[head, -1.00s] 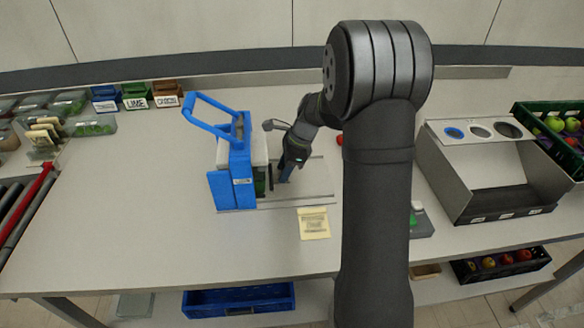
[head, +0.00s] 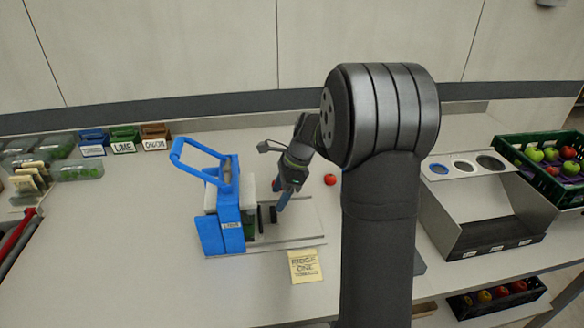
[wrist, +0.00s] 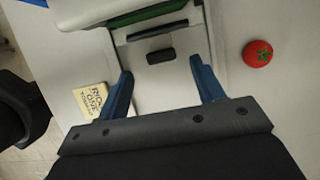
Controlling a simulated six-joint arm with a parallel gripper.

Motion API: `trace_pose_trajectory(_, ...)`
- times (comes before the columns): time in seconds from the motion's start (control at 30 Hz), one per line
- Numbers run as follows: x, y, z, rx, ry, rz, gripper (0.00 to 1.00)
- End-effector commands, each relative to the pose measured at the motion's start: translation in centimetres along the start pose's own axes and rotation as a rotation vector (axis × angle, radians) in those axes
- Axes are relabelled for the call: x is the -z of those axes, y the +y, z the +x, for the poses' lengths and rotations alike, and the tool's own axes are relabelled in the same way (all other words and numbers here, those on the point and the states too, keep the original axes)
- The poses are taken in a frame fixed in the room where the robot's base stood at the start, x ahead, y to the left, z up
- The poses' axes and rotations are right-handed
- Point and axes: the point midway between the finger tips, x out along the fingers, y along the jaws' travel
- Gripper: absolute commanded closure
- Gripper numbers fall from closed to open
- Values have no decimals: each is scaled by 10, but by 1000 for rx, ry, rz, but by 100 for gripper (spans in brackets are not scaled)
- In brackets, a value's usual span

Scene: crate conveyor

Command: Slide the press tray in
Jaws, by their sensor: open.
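The blue press (head: 229,226) with its raised loop handle stands on the bench, left of my arm. Its tray front (head: 262,216), a dark upright plate with a black knob (head: 273,214), is at the press's right side, above a metal base plate (head: 300,222). In the wrist view the knob (wrist: 160,56) lies just beyond and between my fingertips, with the dark bar of the tray front (wrist: 157,31) and a green part (wrist: 150,14) behind it. My gripper (head: 279,205) is open and empty, its blue fingers (wrist: 161,80) apart; it also shows right of the tray front.
A yellow note (head: 306,266) lies in front of the base plate. A red tomato (head: 330,180) sits right of the gripper. Labelled bins (head: 123,140) stand at the back left. A sorting chute (head: 480,215) and a green crate (head: 545,170) are at right.

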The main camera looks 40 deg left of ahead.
Motion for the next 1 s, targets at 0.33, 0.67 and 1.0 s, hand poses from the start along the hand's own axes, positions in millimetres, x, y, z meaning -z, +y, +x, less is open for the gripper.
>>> trace_pose_trajectory(0.33, 0, 0, -80, 2, 0, 1, 38)
trace_pose_trajectory(0.67, -1, 0, -106, -1, -1, 0, 38)
trace_pose_trajectory(1.0, -1, 0, -106, -1, 0, 0, 38)
